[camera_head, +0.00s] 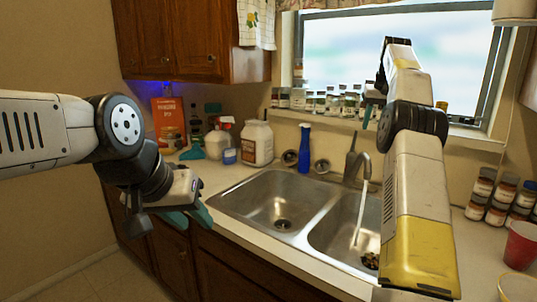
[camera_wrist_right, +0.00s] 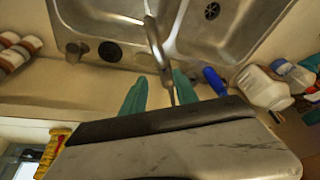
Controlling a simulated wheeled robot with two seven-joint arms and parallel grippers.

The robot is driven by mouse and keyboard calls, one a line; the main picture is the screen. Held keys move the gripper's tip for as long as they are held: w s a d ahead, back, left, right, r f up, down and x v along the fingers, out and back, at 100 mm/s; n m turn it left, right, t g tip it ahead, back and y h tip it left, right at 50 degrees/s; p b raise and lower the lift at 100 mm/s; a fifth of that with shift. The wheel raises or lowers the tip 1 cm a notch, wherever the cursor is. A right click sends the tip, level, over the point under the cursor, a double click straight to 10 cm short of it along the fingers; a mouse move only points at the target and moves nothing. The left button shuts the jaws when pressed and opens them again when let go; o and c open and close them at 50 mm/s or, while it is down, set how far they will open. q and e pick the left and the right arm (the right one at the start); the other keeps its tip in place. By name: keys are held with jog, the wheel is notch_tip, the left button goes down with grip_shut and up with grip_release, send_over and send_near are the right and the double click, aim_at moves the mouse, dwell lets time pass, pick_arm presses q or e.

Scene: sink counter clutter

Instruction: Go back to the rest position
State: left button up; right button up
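My left gripper (camera_head: 190,218) hangs in front of the counter's left front edge, left of the sink, with its teal fingers apart and nothing seen between them. My right arm rises on the right side of the head view and bends over at the top. My right gripper (camera_head: 371,112) is up in front of the window, above the faucet. In the right wrist view its two teal fingers (camera_wrist_right: 160,95) are spread and empty, with the faucet (camera_wrist_right: 158,45) seen beyond them.
Jars (camera_head: 497,195) and a red cup (camera_head: 520,246) stand on the right. Small jars line the windowsill.

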jog(key=s+a+r+n+t+y, duration=0.1)
jog(key=s+a+r, duration=0.4)
jog(key=s, duration=0.4)
jog(key=s+a+r+t, duration=0.1)
jog(key=s+a+r, duration=0.1)
jog(key=s+a, duration=0.65)
jog(key=s+a+f, duration=0.2)
jog(key=s+f, duration=0.3)
jog(key=s, duration=0.3)
jog(key=s+a+f, duration=0.3)
jog(key=s+f, duration=0.2)
jog(key=s, duration=0.4)
jog(key=s+a+f+n+y, duration=0.1)
jog(key=s+a+f, duration=0.2)
jog(key=s+f, duration=0.2)
jog(key=s, duration=0.3)
jog(key=shift+s, duration=0.2)
